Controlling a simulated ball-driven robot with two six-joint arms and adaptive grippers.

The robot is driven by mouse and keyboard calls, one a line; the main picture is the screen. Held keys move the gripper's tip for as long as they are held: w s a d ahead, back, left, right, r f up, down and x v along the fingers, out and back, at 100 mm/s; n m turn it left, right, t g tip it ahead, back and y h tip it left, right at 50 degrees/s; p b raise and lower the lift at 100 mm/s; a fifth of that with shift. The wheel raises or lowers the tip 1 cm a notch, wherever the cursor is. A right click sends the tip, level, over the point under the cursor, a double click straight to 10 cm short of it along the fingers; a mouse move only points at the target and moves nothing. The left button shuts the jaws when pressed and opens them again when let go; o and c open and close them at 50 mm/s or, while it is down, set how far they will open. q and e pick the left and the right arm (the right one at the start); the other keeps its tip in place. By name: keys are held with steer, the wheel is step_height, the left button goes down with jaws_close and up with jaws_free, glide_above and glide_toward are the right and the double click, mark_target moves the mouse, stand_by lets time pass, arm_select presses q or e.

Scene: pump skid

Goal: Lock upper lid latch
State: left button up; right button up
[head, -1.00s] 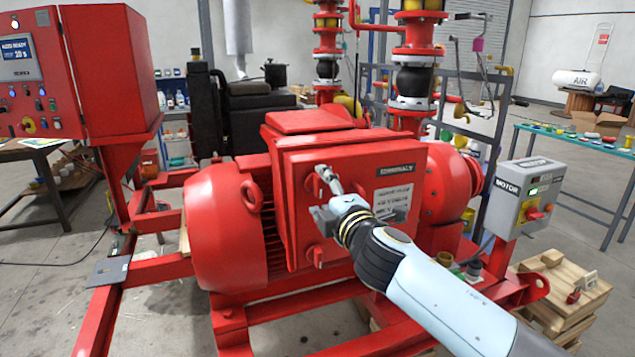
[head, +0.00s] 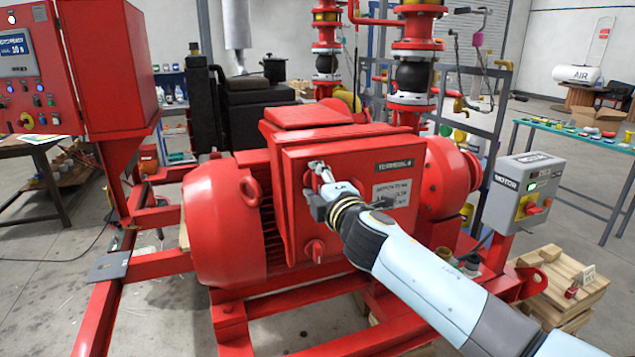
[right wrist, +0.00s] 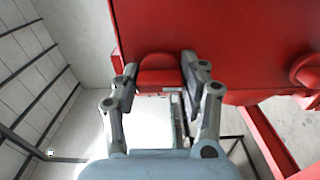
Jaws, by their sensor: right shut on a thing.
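The red terminal box lid (head: 345,230) is shut on the front of the motor's box. Its upper latch is mostly hidden behind my right gripper (head: 319,172) in the head view. In the right wrist view the red latch knob (right wrist: 160,76) sits between the two fingers of my right gripper (right wrist: 162,70), which is shut on it. I cannot tell the latch's exact turn angle. The lower lid latch (head: 315,251) is uncovered below the gripper, and a second red knob (right wrist: 306,72) shows at the right wrist view's right. My left gripper is not in view.
The red motor (head: 222,225) bulges left of the box. A grey motor switch box (head: 522,192) stands to the right, with wooden blocks (head: 560,285) below it. A red control cabinet (head: 110,70) stands at the left. Red skid beams run along the floor.

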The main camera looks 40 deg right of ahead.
steer(key=shift+f, duration=0.1)
steer(key=m+b, duration=0.3)
steer(key=m, duration=0.2)
steer(key=shift+f+b, duration=0.1)
steer(key=shift+b, duration=0.3)
steer(key=m+b, duration=0.3)
steer(key=m, duration=0.1)
steer(key=shift+m, duration=0.4)
steer(key=m+b, duration=0.3)
steer(key=m, duration=0.1)
steer(key=shift+m+b, duration=1.25)
steer(key=shift+m, duration=0.85)
steer(key=o, duration=1.2)
